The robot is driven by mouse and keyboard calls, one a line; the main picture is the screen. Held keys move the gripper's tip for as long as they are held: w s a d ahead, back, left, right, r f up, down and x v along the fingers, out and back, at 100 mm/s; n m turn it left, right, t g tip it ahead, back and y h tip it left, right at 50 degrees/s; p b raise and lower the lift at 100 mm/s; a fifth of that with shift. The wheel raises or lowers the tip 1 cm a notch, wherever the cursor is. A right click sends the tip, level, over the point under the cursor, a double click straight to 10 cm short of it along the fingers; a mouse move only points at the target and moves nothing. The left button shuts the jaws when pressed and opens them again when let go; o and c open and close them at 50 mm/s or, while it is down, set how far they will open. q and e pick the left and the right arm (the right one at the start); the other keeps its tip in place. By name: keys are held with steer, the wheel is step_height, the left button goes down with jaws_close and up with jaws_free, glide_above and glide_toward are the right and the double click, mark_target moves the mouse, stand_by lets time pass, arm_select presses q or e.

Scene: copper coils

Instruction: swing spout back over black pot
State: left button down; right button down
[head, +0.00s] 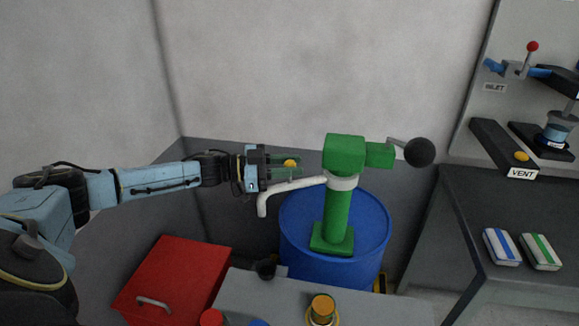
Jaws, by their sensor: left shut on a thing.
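A pale grey spout (310,183) runs left from the collar of a green pump (338,210) and bends down at its free end, left of the blue drum. My left gripper (287,167) is shut at the spout, with a small yellow-orange knob (290,163) between its fingers. The knob seems to sit on the spout, though the fingers hide the joint. A small dark object (265,268), perhaps the black pot, is at the grey bench's back-left edge, lower in the picture than the spout's end. My right gripper is not in view.
A red box (175,280) is at lower left. A grey bench (380,308) holds a yellow-topped item (322,308). A dark table (500,205) stands right.

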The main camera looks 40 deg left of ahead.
arm_select(q)
steer(key=shift+a, duration=0.1)
steer(key=c, duration=1.3)
jaws_free()
steer(key=shift+w, duration=0.1)
steer(key=shift+o, duration=0.6)
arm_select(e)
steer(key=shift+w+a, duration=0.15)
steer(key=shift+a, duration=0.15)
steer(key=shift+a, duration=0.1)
arm_select(q)
steer(key=v, duration=1.3)
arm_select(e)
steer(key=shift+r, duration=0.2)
arm_select(q)
steer(key=shift+a, duration=0.1)
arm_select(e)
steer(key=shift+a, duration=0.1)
